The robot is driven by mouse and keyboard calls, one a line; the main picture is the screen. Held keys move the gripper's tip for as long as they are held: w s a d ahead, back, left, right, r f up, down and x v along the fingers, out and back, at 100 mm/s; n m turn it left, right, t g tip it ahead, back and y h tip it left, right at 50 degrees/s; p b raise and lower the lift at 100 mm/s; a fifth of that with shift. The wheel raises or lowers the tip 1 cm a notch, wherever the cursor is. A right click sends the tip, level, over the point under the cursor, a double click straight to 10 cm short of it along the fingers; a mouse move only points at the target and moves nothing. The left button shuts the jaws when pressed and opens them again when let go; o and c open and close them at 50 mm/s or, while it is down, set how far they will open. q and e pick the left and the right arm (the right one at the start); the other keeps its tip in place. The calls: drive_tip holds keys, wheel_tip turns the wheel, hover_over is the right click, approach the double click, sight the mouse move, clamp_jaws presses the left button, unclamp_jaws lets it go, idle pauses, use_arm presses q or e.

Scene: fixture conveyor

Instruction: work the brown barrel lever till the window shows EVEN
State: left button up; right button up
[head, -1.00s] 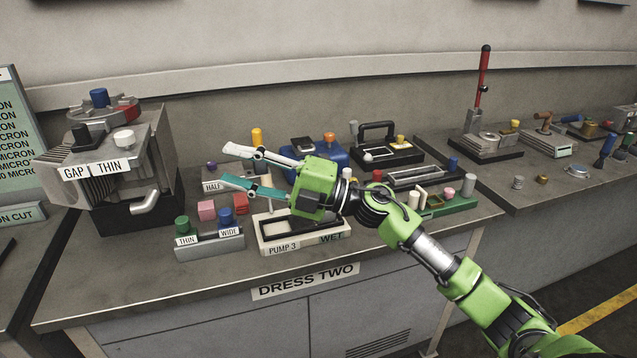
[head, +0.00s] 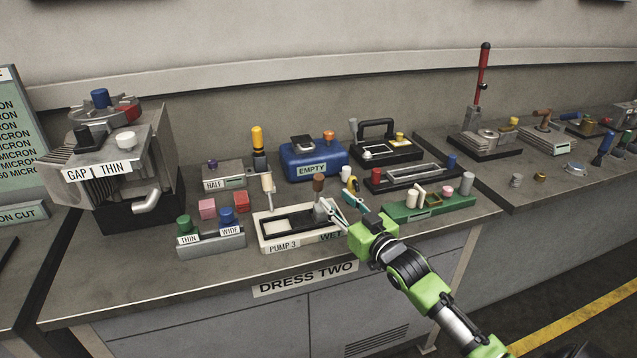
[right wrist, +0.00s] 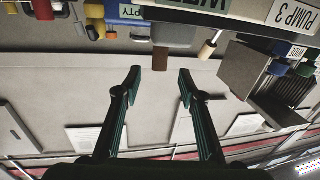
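The brown-topped lever (head: 318,183) stands on a grey block at the right of a white-framed dressing tray (head: 263,240) labelled PUMP 3. A green-tinted window (head: 331,237) on the tray's front reads WET. My right gripper (head: 343,205) is open just right of the lever, its fingers pointing toward it. In the right wrist view, upside down, the brown lever end (right wrist: 160,59) lies between and just beyond the open fingertips (right wrist: 160,74). I cannot tell any contact, and nothing appears gripped. My left gripper is not in view.
A cream-handled lever (head: 267,184) stands at the tray's left. A blue box (head: 297,168) marked EMPTY is behind. A green tray (head: 440,208) with pegs stands close right. A grey THIN/WIDE button box (head: 205,246) is at left. Bench front at left is clear.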

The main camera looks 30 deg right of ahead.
sight(321, 186)
drive_tip(key=w, duration=1)
drive_tip(key=shift+d, duration=0.2)
drive_tip(key=shift+c, duration=0.4)
drive_tip(key=shift+p, duration=0.3)
clamp_jaws()
